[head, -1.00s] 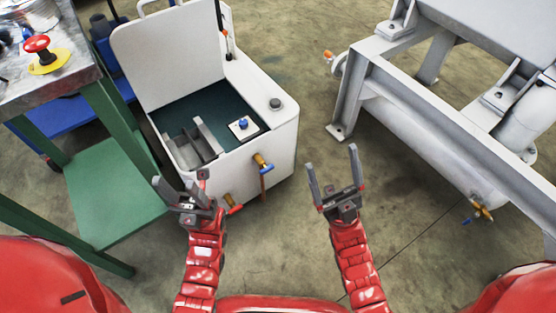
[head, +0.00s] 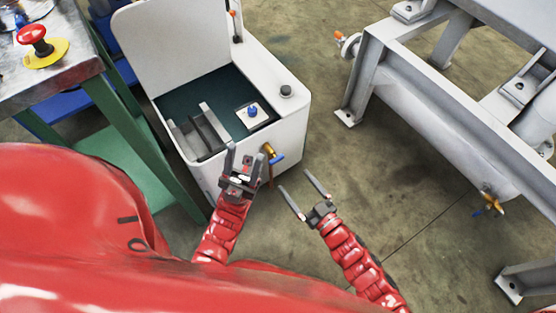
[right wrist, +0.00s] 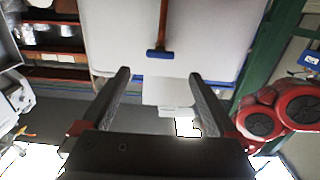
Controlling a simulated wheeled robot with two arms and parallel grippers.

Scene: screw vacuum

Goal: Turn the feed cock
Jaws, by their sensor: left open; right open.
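A brass cock with a blue handle (head: 275,155) sits on the front of the white tank unit (head: 292,120), with a brown pipe hanging below it. The blue handle also shows in the right wrist view (right wrist: 160,54), just beyond the gap between my right fingertips. My right gripper (head: 296,180) is open and empty, below and right of this cock and apart from it. My left gripper (head: 246,152) is open in front of the tank, left of the cock. The red-handled fitting low on the tank front is hidden now. I cannot tell which fitting is the feed cock.
A grey metal frame (head: 420,110) stands at the right, with another blue-handled cock (head: 490,203) under it. A green-legged workbench (head: 60,72) with a red button (head: 31,33) is at the left. The floor between tank and frame is clear.

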